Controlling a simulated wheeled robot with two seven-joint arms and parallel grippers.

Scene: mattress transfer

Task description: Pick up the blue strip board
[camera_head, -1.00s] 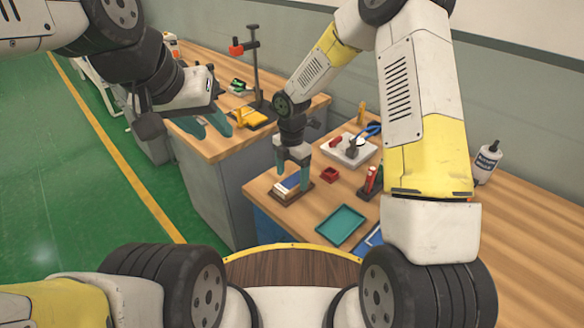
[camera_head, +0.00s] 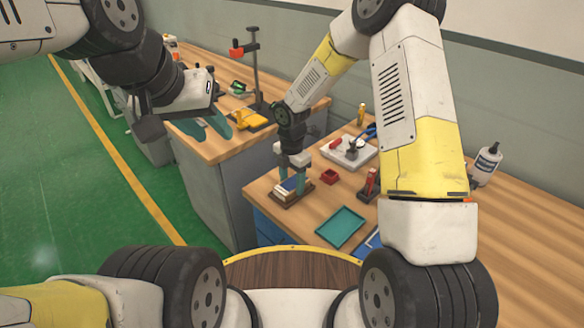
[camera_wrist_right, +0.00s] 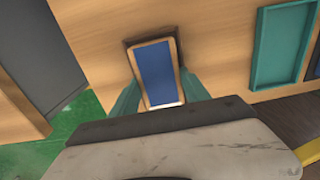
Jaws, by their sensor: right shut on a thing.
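The blue strip board (camera_wrist_right: 156,74) has a blue face with a pale wood-coloured rim. It sits at a dark wooden holder (camera_head: 283,197) near the table's left corner. In the head view the board (camera_head: 289,184) is partly hidden by my right gripper. My right gripper (camera_head: 292,182) points down with its teal fingers on either side of the board, shut on it. The right wrist view shows the same fingers (camera_wrist_right: 158,90) along the board's two long sides. My left gripper (camera_head: 205,128) is open and empty, over the neighbouring bench at the left.
A white tray with tools (camera_head: 349,151) stands further back, and a white bottle (camera_head: 486,163) at the right. A stand (camera_head: 256,75) rises on the other bench.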

